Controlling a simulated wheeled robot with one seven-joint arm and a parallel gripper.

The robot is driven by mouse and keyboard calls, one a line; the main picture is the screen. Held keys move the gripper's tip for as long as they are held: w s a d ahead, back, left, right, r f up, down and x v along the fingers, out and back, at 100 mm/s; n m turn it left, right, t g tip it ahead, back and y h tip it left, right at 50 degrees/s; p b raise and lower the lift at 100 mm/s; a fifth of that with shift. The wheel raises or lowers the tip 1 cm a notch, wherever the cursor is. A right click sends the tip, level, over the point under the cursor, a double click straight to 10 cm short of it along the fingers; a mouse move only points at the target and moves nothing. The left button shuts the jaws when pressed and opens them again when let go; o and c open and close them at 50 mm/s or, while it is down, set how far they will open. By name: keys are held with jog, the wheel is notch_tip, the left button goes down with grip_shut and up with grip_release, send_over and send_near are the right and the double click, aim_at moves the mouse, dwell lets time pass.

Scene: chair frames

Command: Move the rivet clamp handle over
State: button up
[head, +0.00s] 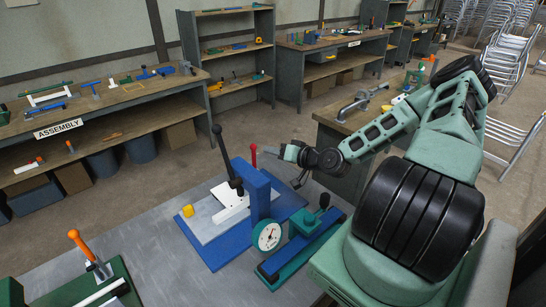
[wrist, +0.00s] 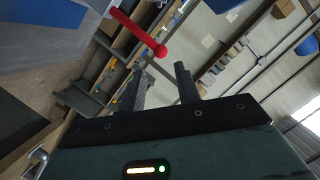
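A blue press-like fixture (head: 257,190) stands on a blue base on the grey bench. A red handle (head: 253,155) with a rounded end rises behind its right side, and a black lever (head: 222,150) stands up on its left. I cannot tell for certain which is the rivet clamp handle; the red one is nearest my gripper. My gripper (head: 281,166) is just right of the red handle. In the wrist view my gripper (wrist: 162,74) is open, and the red handle (wrist: 138,31) ends in a ball just beyond the fingertips, apparently not touching them.
An orange-handled tool (head: 88,252) stands at the front left. The assembly table (head: 100,115) is across the aisle.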

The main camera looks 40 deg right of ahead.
aim_at(254, 158)
jog(key=x, duration=0.7)
jog(key=shift+w+b, duration=0.2)
jog(key=shift+b, duration=0.25)
jog(key=shift+w+f, duration=0.1)
jog(key=shift+w, duration=0.15)
jog(key=shift+c, duration=1)
jog(key=shift+a, duration=0.1)
jog(key=shift+c, duration=1.2)
jog(key=shift+s+d+f+b, duration=0.15)
jog(key=shift+d+b, duration=0.4)
jog(key=shift+d, duration=0.3)
jog(key=shift+s+d+f+b, duration=0.1)
jog(key=shift+d+f+b, duration=0.1)
jog(key=shift+d+b, duration=0.45)
jog(key=shift+c, duration=0.3)
jog(key=shift+d, duration=0.15)
jog(key=shift+s+d+f+b, duration=0.1)
jog(key=shift+d+f+b, duration=0.2)
jog(key=shift+d+b, duration=0.25)
jog(key=shift+d+f+b, duration=0.35)
jog(key=shift+d+b, duration=0.05)
jog(key=shift+d, duration=0.55)
